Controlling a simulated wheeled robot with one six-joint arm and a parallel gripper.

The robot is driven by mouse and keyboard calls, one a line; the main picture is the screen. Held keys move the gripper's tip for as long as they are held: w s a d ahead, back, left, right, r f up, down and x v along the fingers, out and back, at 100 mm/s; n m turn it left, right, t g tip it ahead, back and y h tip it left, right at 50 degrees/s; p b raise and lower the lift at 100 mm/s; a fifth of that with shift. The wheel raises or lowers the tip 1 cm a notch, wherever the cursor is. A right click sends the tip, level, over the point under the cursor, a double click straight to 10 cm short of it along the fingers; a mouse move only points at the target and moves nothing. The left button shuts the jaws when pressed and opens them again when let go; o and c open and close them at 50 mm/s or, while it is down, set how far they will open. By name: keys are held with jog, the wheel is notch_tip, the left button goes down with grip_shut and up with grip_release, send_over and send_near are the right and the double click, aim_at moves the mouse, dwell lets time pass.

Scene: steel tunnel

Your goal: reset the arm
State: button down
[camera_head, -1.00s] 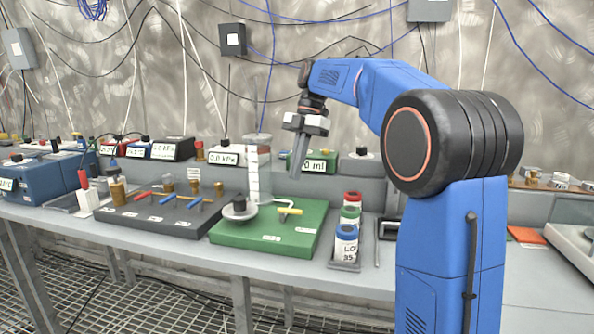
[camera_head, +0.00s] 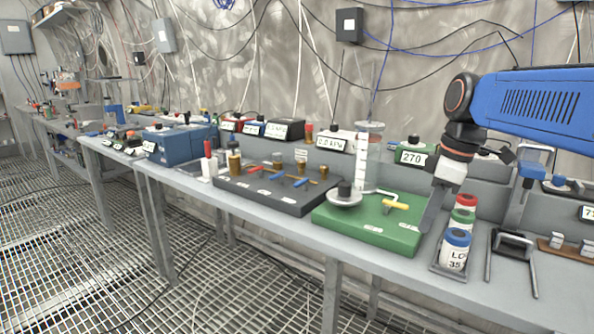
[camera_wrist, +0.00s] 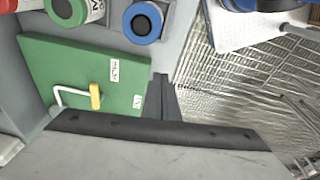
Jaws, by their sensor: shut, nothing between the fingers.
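My blue arm reaches in from the right in the head view. My gripper (camera_head: 432,218) hangs down at its end, shut and empty, in front of the green board's right end and left of the colored-lid jars. In the wrist view, the dark closed fingers (camera_wrist: 160,82) point toward the bench edge, between the green board and the grated floor. Nothing is held. I cannot tell how far the fingertips are above the bench.
The green board (camera_head: 340,232) carries a clear cylinder (camera_head: 369,150) and a yellow-handled valve (camera_head: 396,205). Jars with red, green and blue lids (camera_head: 457,238) stand beside it. A dark valve board (camera_head: 265,195) lies further left. The grated floor (camera_head: 110,270) in front is free.

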jog(key=s+d+f+m+t+h, duration=0.1)
jog(key=s+f+m+t, duration=0.2)
jog(key=s+f+m, duration=0.8)
jog(key=s+f, duration=0.6)
jog(key=shift+d+m+t+h, duration=0.15)
jog(key=shift+m+t+h, duration=0.15)
jog(key=shift+m, duration=0.1)
